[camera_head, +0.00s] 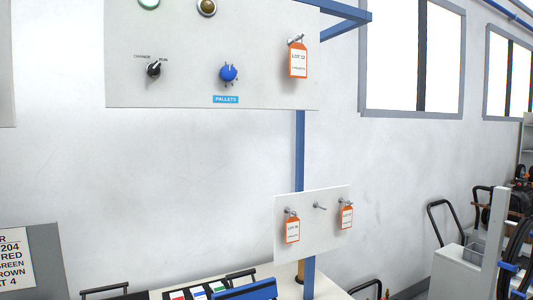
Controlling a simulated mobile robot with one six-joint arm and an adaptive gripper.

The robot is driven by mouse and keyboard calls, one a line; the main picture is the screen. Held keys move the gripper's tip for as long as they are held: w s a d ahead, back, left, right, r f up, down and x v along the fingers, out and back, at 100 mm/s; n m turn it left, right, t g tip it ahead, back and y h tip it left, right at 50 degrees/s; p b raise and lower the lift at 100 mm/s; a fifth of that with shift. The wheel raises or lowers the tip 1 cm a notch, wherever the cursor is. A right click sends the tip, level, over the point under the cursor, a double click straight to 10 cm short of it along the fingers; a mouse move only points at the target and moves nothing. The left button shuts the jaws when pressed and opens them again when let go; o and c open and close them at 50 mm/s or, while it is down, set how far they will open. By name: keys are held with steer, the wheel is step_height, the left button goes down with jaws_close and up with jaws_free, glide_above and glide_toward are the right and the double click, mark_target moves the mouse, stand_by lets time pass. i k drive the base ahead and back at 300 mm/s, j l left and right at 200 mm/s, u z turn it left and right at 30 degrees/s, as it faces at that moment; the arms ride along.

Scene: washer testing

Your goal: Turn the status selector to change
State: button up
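The status selector (153,69) is a small black knob on the white upper panel (190,40), at its left side. The word CHANGE stands at its upper left and RUN at its upper right. Its pointer seems to lean up and right, towards RUN, but it is small. My gripper is not in view, and nothing touches the selector.
Right of the selector is a blue knob (229,73) above a PALLETS label (226,99). An orange LOT tag (298,60) hangs farther right. A lower white board (318,225) holds two orange tags. The space before the selector looks clear.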

mark_target(153, 69)
steer(key=u, duration=1.15)
steer(key=j+z, duration=0.25)
steer(key=j, duration=1.1)
